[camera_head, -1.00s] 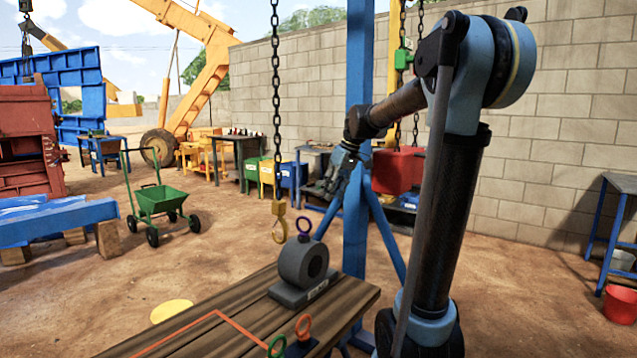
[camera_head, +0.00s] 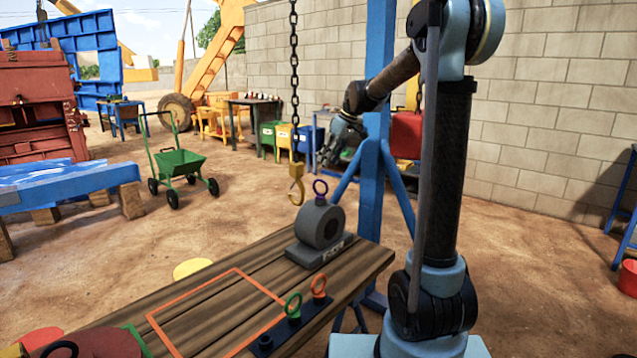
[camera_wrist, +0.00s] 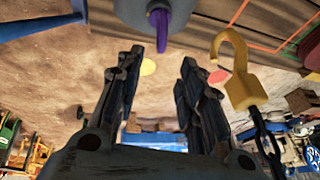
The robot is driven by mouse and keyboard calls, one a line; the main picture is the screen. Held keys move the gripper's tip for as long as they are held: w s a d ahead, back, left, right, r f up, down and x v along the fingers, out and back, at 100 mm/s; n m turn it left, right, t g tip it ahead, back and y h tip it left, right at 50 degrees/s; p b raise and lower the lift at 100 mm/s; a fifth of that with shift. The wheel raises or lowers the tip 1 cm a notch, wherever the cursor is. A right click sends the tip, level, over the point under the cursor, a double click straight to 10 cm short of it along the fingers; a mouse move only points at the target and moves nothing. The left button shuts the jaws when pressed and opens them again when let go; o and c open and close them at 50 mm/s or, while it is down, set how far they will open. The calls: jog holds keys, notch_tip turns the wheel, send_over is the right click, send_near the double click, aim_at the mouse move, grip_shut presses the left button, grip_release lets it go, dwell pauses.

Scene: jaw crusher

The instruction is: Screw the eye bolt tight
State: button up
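A purple eye bolt (camera_head: 320,188) stands upright on top of a grey round block (camera_head: 320,226) on the wooden table (camera_head: 215,285). In the wrist view, the purple eye (camera_wrist: 161,28) shows at the top, against the grey block (camera_wrist: 150,8), just beyond my fingertips. My gripper (camera_wrist: 160,65) is open, with nothing between its two dark fingers. In the head view, my gripper (camera_head: 338,142) is small and dark, above and behind the block, and its fingers are hard to make out. Whether the bolt is fully seated cannot be told.
A yellow hook (camera_head: 297,184) hangs on a chain left of the bolt; in the wrist view the hook (camera_wrist: 238,75) is close to my right finger. A green eye bolt (camera_head: 293,304) and an orange one (camera_head: 319,286) stand in a dark holder. A blue post (camera_head: 374,200) rises behind.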

aim_at(317, 181)
jog(key=x, duration=1.1)
jog(key=shift+a+f, duration=0.1)
grip_shut()
